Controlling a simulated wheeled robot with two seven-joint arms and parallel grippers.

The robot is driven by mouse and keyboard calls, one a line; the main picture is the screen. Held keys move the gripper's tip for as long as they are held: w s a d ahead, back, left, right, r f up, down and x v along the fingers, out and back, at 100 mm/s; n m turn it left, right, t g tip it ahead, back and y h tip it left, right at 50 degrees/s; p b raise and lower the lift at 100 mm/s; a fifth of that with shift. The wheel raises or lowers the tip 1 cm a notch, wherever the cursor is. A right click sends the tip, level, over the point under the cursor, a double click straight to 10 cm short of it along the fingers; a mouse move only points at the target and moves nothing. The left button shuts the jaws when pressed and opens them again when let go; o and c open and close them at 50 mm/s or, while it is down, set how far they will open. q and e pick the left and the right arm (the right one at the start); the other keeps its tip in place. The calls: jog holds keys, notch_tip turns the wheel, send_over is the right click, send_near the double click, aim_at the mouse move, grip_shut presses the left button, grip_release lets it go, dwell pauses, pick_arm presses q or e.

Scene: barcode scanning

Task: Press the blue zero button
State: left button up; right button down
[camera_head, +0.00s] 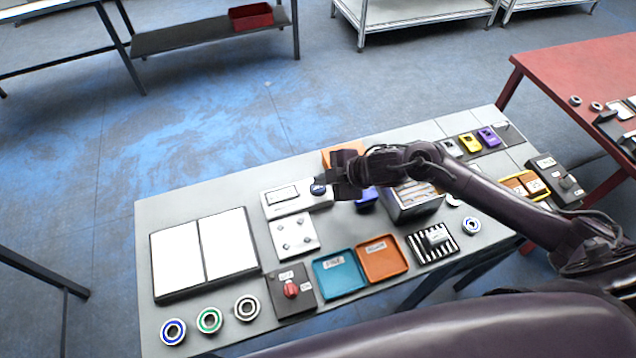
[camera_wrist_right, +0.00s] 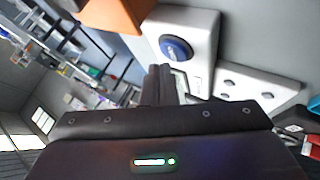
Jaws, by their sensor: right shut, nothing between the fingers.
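The blue round button (camera_head: 318,188) sits at the right end of a white device (camera_head: 283,199) with a small display, towards the back of the grey table. In the right wrist view the blue button (camera_wrist_right: 176,48) stands out on the white housing (camera_wrist_right: 205,35), just beyond the fingertips. My right gripper (camera_head: 325,181) is shut and empty, with its fingers right beside the button in the head view. Its two dark fingers (camera_wrist_right: 160,76) lie together in the wrist view and cover part of the display. I cannot tell whether they touch the button. My left gripper is not in view.
A white plate with several studs (camera_head: 294,237) lies in front of the device. An orange block (camera_head: 338,152) stands behind the gripper, and a dark box (camera_head: 415,208) is to its right. Teal (camera_head: 340,274) and orange (camera_head: 382,260) trays lie nearer the front.

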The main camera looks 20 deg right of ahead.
aim_at(323, 189)
jog(key=shift+r, duration=0.15)
notch_tip(323, 189, up, 5)
jog(key=p, duration=0.4)
jog(key=shift+p, duration=0.35)
dwell(0.7)
